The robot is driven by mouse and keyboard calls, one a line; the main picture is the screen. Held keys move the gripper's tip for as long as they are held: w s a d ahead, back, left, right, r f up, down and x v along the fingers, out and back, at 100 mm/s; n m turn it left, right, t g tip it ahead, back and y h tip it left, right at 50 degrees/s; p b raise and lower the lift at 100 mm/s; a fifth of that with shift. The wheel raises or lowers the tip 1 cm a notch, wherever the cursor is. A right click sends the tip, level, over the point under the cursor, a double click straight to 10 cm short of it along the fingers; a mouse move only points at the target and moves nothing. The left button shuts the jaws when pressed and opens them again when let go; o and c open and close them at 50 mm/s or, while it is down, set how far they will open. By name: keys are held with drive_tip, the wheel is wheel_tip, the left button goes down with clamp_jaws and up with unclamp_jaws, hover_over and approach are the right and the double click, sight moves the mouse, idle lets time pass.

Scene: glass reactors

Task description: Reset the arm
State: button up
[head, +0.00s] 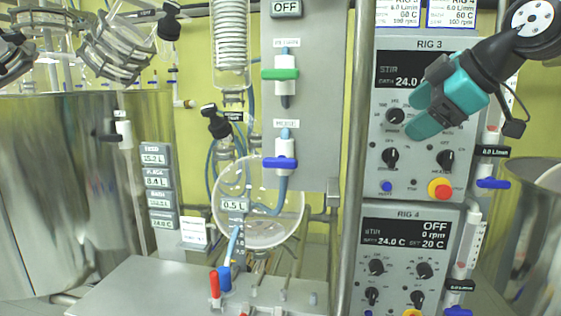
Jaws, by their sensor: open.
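My gripper (424,112), with teal fingers, is at the upper right on the end of my black arm. It is open and no object shows between its fingers. It hangs in front of the RIG 3 control panel (418,181) and covers part of its display and upper knobs. I cannot tell from this view whether the fingertips touch the panel.
The RIG 4 panel (409,213) is below. A grey valve panel (300,155) with green and blue handles stands left of it. A round glass flask (290,225) hangs at the centre. Steel vessels (50,190) stand left and right. A metal bench (130,290) lies in front.

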drive_tip(key=s+a+f+m+g, duration=0.3)
drive_tip(key=s+a+f+g, duration=0.1)
drive_tip(key=s+f, duration=0.7)
drive_tip(key=s+a+f+m+g+h, duration=0.1)
drive_tip(key=s+a+f+m+g, duration=0.3)
drive_tip(key=s+f, duration=0.6)
drive_tip(key=s+a, duration=0.2)
drive_tip(key=s, duration=0.1)
drive_tip(key=shift+a+f+g, duration=0.35)
drive_tip(key=shift+a+g, duration=0.05)
idle(5.2)
